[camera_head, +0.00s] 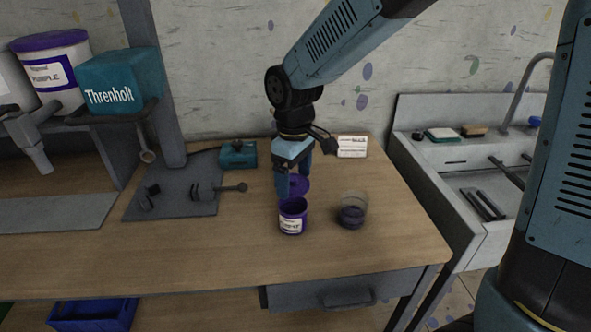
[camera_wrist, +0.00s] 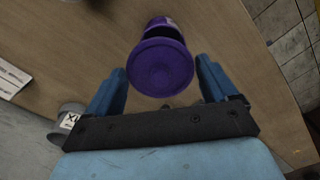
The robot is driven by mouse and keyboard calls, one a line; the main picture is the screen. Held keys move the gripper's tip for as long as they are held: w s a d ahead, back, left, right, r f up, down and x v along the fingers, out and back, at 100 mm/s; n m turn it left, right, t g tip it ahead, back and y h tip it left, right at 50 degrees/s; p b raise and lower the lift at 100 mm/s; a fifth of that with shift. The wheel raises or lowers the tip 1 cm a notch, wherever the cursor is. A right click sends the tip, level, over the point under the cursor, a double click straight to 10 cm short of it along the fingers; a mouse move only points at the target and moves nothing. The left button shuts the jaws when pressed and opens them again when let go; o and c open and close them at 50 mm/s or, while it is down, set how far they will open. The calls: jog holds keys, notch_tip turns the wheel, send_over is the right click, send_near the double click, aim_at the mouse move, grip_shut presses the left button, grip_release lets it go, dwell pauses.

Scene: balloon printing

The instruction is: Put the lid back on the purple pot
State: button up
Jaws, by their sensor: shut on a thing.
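The purple pot (camera_head: 292,222) stands upright on the wooden table, with a white label on its front. The purple lid (camera_head: 299,183) is just behind and above the pot's rim in the head view. My gripper (camera_head: 293,180) is shut on the lid, with one finger partly in front of it. In the wrist view, the round lid (camera_wrist: 160,68) sits between the fingertips of my gripper (camera_wrist: 160,84). It overlaps the pot (camera_wrist: 162,24) there and hides most of it. I cannot tell whether lid and pot touch.
A glass jar (camera_head: 353,212) with dark contents stands right of the pot. Behind are a teal device (camera_head: 238,155) and a white card (camera_head: 352,146). A grey mat (camera_head: 176,205) with tools lies left. A sink (camera_head: 450,150) is at the right. The table's front is clear.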

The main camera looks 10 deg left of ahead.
jog(key=shift+s+a+f, duration=0.1)
jog(key=shift+s+f, duration=0.05)
jog(key=shift+f, duration=2.25)
jog(key=shift+s, duration=0.1)
jog(key=shift+f, duration=0.2)
dwell(0.5)
jog(key=o, duration=0.8)
jog(key=shift+r, duration=0.1)
jog(key=shift+r, duration=3.45)
